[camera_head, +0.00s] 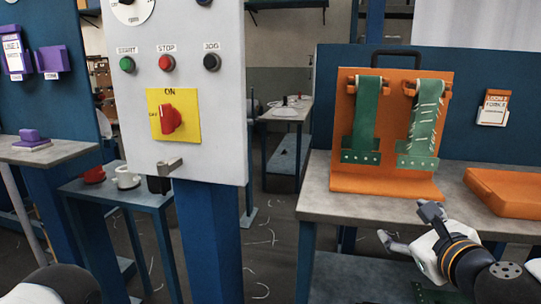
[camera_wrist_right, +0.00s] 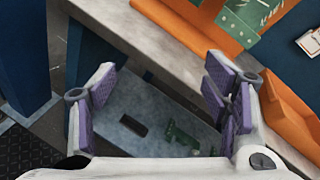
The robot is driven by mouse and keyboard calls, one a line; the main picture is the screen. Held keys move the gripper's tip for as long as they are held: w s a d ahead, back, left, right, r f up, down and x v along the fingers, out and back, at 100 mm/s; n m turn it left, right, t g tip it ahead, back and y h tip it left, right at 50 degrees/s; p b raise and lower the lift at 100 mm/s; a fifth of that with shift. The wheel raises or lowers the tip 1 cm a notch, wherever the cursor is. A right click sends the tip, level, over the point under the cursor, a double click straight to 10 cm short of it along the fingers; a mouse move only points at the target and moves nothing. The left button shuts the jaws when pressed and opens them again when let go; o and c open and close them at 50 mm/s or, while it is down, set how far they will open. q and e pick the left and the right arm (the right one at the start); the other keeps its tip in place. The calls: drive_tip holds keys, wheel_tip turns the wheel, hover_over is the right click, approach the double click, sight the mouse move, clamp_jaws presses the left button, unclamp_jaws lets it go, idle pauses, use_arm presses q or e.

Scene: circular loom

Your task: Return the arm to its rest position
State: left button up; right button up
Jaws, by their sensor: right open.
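My right gripper (camera_head: 411,229) is in front of the right-hand table's front edge, at the lower right of the head view. In the right wrist view its purple-padded fingers (camera_wrist_right: 163,95) are spread wide with nothing between them. The gripper points down past the table edge toward a lower shelf (camera_wrist_right: 115,95). A green part (camera_wrist_right: 183,138) lies on that shelf, below and apart from the fingers.
The table (camera_head: 370,207) bears an orange stand (camera_head: 385,184) with two green straps, and an orange tray (camera_head: 503,190) at right. A grey control panel (camera_head: 207,110) on a blue post stands centre-left. A small table (camera_head: 140,197) holds cups. Floor shows between post and table.

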drive_tip(key=s+a+f+n+g+y, duration=0.1)
drive_tip(key=s+a+f+n+g, duration=0.2)
drive_tip(key=s+f+n, duration=0.4)
drive_tip(key=s+a+f+n+g+y+p, duration=0.1)
drive_tip(key=s+a+f+n+g, duration=0.2)
drive_tip(key=s+f, duration=0.35)
drive_tip(key=s+a+f+n+g+y, duration=0.1)
drive_tip(key=s+a+f+n+g, duration=0.3)
drive_tip(key=f, duration=0.6)
use_arm(q)
drive_tip(key=shift+t, duration=0.6)
drive_tip(key=w+r+p, duration=0.1)
drive_tip(key=w+r, duration=0.2)
drive_tip(key=shift+w, duration=0.1)
use_arm(e)
drive_tip(key=s+d+f+n+g+h, duration=0.1)
drive_tip(key=s+d+f+n+g, duration=0.1)
drive_tip(key=s+n, duration=0.3)
drive_tip(key=s+d+f+n+g+h, duration=0.1)
drive_tip(key=s+n, duration=0.4)
drive_tip(key=s, duration=0.9)
drive_tip(key=s+d+f+n+g+h, duration=0.1)
drive_tip(key=s+d+f+n+g, duration=0.2)
drive_tip(key=s, duration=0.6)
drive_tip(key=f+n+g, duration=0.1)
drive_tip(key=n, duration=0.1)
drive_tip(key=shift+s+d+n, duration=0.2)
drive_tip(key=shift+d+n, duration=0.2)
